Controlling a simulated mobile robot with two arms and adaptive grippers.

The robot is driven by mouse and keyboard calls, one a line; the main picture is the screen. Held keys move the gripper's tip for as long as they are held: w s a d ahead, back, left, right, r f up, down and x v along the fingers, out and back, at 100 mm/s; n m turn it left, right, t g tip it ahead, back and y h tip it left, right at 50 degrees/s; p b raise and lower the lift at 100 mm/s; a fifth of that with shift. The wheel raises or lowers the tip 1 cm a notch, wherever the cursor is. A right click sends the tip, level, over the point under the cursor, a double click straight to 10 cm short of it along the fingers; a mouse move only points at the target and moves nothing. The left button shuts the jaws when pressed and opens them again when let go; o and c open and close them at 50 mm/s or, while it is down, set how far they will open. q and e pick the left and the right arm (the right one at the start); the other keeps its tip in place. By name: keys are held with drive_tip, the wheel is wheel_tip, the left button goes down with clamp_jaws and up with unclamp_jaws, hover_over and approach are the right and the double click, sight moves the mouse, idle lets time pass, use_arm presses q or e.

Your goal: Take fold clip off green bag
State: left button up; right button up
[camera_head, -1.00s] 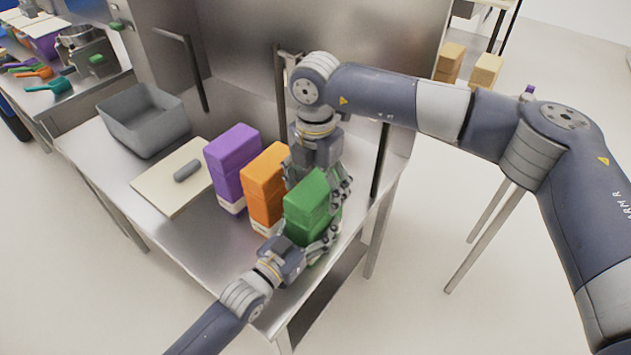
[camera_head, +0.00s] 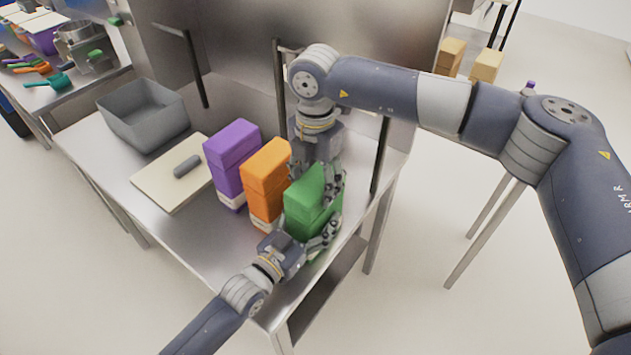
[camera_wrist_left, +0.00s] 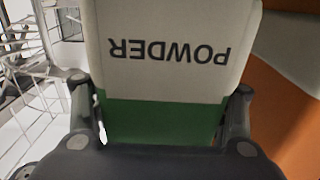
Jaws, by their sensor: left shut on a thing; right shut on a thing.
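The green bag (camera_head: 303,207) stands near the right front corner of the steel table. Its white part (camera_wrist_left: 165,75) with upside-down "POWDER" lettering fills the left wrist view. My left gripper (camera_wrist_left: 160,112) is shut around the lower bag, one finger on each side; it also shows in the head view (camera_head: 312,243). My right gripper (camera_head: 322,172) reaches down from above and is shut at the bag's top, at its back edge. The fold clip is not visible on the green bag; the right fingers cover part of its top.
An orange bag (camera_head: 264,180) stands close to the left of the green bag, with a purple bag (camera_head: 229,160) beyond it. A grey cylindrical thing (camera_head: 187,166) lies on a cream board (camera_head: 165,187). A grey bin (camera_head: 145,125) stands at the table's far left. The table's front left is clear.

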sight(316, 180)
drive_tip(key=shift+r, duration=1)
use_arm(q)
drive_tip(key=shift+r, duration=0.1)
use_arm(e)
drive_tip(key=shift+r, duration=0.1)
drive_tip(key=shift+r, duration=1.9)
use_arm(q)
drive_tip(key=o, duration=1.6)
